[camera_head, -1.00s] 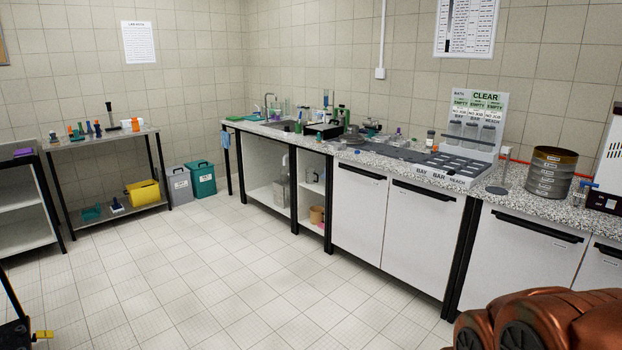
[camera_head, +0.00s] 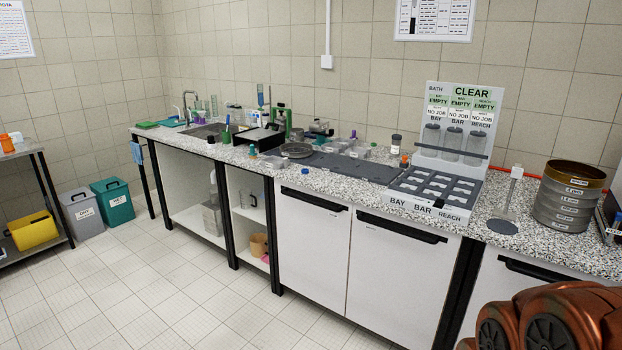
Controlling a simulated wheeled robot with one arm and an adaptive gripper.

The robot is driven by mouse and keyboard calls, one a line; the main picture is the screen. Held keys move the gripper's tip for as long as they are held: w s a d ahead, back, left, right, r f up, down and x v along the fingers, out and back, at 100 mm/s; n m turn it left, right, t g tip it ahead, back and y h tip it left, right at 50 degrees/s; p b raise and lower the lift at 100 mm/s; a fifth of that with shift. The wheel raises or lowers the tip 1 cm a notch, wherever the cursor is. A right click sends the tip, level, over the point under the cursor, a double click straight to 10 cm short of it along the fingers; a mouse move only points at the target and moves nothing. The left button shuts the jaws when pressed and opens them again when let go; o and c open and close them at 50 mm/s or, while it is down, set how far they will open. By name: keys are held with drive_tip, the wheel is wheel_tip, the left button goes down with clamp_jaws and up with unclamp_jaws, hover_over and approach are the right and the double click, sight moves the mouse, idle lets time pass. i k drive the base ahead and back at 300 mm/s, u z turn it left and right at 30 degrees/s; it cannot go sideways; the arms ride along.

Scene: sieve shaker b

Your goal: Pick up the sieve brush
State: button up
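I cannot make out a sieve brush for certain; the small items on the speckled counter (camera_head: 330,185) are too small to tell apart. A stack of metal sieves (camera_head: 562,212) with a brown-gold top ring stands upright at the counter's right. Left of it, a small upright pale piece (camera_head: 514,185) stands behind a grey disc (camera_head: 502,227). My copper-coloured arm shows at the bottom right, but my gripper is out of the picture.
A grey slotted tray (camera_head: 408,197) and a sign board (camera_head: 456,110) with clear cylinders stand left of the sieves. Small labware crowds the counter's far end. White cupboards (camera_head: 312,245) stand below.

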sight(251, 146)
drive_tip(key=u, duration=0.05)
drive_tip(key=i, duration=2.1)
drive_tip(key=u, duration=1)
drive_tip(key=i, duration=1.85)
drive_tip(key=u, duration=0.95)
drive_tip(key=i, duration=0.25)
drive_tip(key=z, duration=0.1)
